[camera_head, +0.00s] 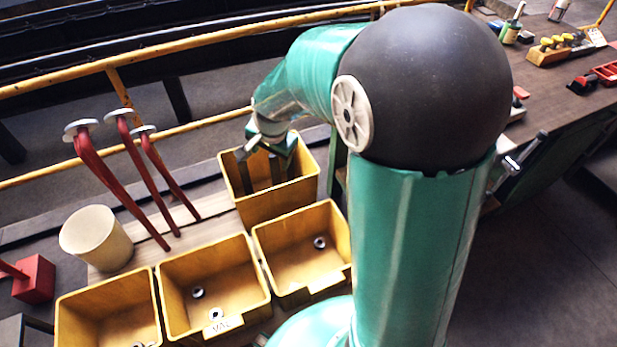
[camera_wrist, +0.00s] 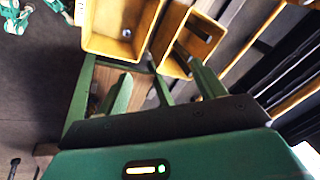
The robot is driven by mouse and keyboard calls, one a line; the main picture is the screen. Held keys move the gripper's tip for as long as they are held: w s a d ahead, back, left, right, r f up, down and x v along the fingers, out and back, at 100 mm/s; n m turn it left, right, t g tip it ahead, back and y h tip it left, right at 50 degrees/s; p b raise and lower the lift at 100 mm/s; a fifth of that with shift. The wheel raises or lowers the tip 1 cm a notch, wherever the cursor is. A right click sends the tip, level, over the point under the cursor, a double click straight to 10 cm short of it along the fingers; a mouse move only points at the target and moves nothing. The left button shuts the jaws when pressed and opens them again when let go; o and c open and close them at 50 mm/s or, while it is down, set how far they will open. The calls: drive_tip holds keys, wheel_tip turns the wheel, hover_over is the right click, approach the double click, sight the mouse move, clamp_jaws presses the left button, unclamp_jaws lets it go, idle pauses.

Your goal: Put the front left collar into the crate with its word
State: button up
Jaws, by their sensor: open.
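My gripper (camera_head: 262,174) points down into the back yellow crate (camera_head: 308,172), its two dark fingers apart. In the wrist view its fingers (camera_wrist: 160,78) are also apart, with no collar visible between them. Two small metal collars lie in the middle front crate (camera_head: 180,268), one collar (camera_head: 197,292) behind the other (camera_head: 216,313). Another collar (camera_head: 320,242) lies in the right front crate (camera_head: 268,235). The wrist view shows a small round thing (camera_wrist: 208,38) in a crate (camera_wrist: 168,67); I cannot tell if it is a collar. I cannot tell which collar is the front left one.
The left front crate (camera_head: 75,308) is cut off below. A yellow railing (camera_head: 150,48) runs behind. A workbench with tools (camera_head: 555,75) is at right.

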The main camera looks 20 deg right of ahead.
drive_tip(key=s+r+n+t, duration=0.1)
drive_tip(key=s+r+n, duration=0.4)
drive_tip(key=s, duration=0.6)
drive_tip(key=s+r+n+t, duration=0.1)
drive_tip(key=s+r+n, duration=0.4)
drive_tip(key=s+r, duration=0.5)
drive_tip(key=shift+s, duration=0.7)
drive_tip(key=shift+r, duration=0.1)
